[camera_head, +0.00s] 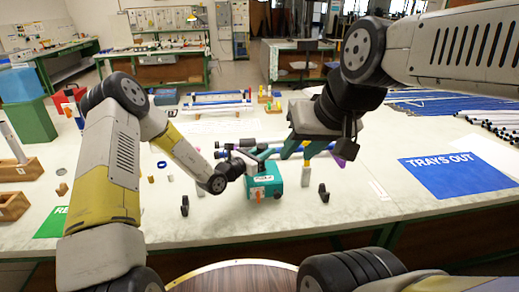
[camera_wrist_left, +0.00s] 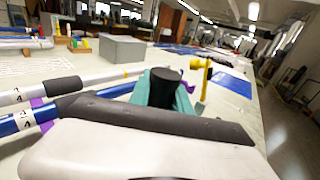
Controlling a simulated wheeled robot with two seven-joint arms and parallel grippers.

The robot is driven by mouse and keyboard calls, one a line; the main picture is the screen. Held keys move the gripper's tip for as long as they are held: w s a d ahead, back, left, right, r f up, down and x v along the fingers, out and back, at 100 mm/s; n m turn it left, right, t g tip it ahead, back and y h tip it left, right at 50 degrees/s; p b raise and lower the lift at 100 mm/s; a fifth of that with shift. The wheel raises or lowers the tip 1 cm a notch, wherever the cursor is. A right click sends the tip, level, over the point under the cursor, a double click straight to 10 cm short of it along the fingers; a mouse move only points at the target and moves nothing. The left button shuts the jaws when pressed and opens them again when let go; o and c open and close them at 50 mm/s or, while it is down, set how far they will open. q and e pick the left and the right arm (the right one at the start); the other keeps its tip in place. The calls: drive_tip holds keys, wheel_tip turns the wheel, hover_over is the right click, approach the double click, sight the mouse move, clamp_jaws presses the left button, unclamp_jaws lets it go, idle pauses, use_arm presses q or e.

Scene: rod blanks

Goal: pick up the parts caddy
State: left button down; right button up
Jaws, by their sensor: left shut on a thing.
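The parts caddy (camera_head: 266,181) is a teal box with a white label on its front, in the middle of the white bench in the head view. Its teal upper part and a dark grip also show in the left wrist view (camera_wrist_left: 184,104). My left gripper (camera_head: 236,164) is at the caddy's upper left side, shut on the caddy's handle; its fingers are partly hidden. I cannot tell whether the caddy touches the bench. My right gripper (camera_head: 333,138) is above and to the right of the caddy; its fingers are unclear.
Blue rods (camera_head: 222,154) lie behind the caddy. Small dark stands (camera_head: 184,206) are near the front edge. A blue "TRAYS OUT" sheet (camera_head: 455,174) lies on the right, with pale rods (camera_head: 490,117) beyond. Wooden boxes (camera_head: 14,205) stand on the left.

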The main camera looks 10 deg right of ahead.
use_arm(q)
drive_tip(key=shift+r, duration=0.85)
drive_tip(key=shift+s, duration=0.3)
drive_tip(key=s+a+r, duration=0.1)
drive_tip(key=s+a, duration=0.2)
drive_tip(key=s, duration=1.2)
drive_tip(key=shift+r, duration=0.25)
drive_tip(key=shift+w+d+f, duration=0.5)
drive_tip(key=shift+w, duration=2.1)
drive_tip(key=shift+w+d+f, duration=0.5)
drive_tip(key=shift+w, duration=2.1)
drive_tip(key=shift+w+d+f, duration=0.5)
drive_tip(key=shift+w, duration=2.1)
